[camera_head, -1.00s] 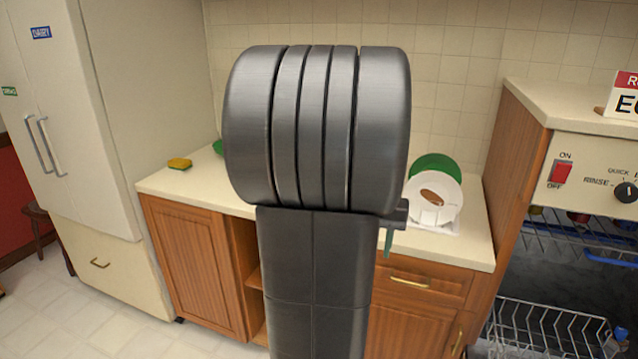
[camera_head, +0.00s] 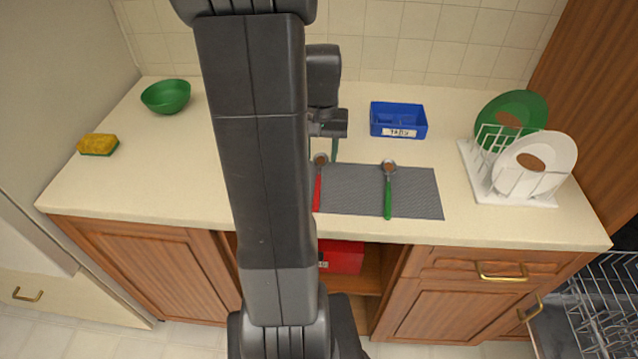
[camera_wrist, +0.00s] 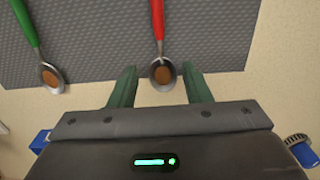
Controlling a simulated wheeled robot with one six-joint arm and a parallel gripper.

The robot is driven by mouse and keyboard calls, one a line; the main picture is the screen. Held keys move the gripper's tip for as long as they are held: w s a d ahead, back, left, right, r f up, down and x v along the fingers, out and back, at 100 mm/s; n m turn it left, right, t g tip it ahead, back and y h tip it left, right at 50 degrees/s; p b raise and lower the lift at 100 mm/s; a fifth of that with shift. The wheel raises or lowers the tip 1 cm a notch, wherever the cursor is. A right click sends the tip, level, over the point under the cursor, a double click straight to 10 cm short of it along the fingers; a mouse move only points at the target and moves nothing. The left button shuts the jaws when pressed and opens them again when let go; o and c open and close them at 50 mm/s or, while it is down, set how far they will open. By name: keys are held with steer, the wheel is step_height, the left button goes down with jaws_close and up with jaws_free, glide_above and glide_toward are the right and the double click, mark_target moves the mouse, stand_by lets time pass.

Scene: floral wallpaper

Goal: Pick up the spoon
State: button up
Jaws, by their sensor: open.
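Two spoons lie on a grey mat (camera_head: 350,198) on the counter. One has a red handle (camera_head: 317,190) and the other, to its right, a green handle (camera_head: 388,196). Both bowls are dirty with brown and point toward the wall. My gripper (camera_head: 334,150) is above the counter near the bowl of the red spoon, partly hidden by my arm. In the wrist view, my open gripper (camera_wrist: 160,72) has the red spoon's bowl (camera_wrist: 163,79) between its green fingertips, with gaps on both sides. The green spoon (camera_wrist: 51,74) lies to the left. Height above the counter is hard to tell.
A blue labelled box (camera_head: 398,121) stands behind the mat. A white rack (camera_head: 478,189) with a white plate (camera_head: 553,153) and green plate (camera_head: 538,104) is at right. A green bowl (camera_head: 166,96) and a sponge (camera_head: 98,144) are at left. The counter between is clear.

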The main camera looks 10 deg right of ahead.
mark_target(320, 167)
step_height(320, 167, down, 3)
steer(key=shift+w+a+r, duration=0.1)
steer(key=shift+w+r, duration=0.05)
steer(key=shift+r, duration=0.05)
steer(key=shift+f, duration=0.4)
steer(key=shift+c, duration=0.2)
jaws_close()
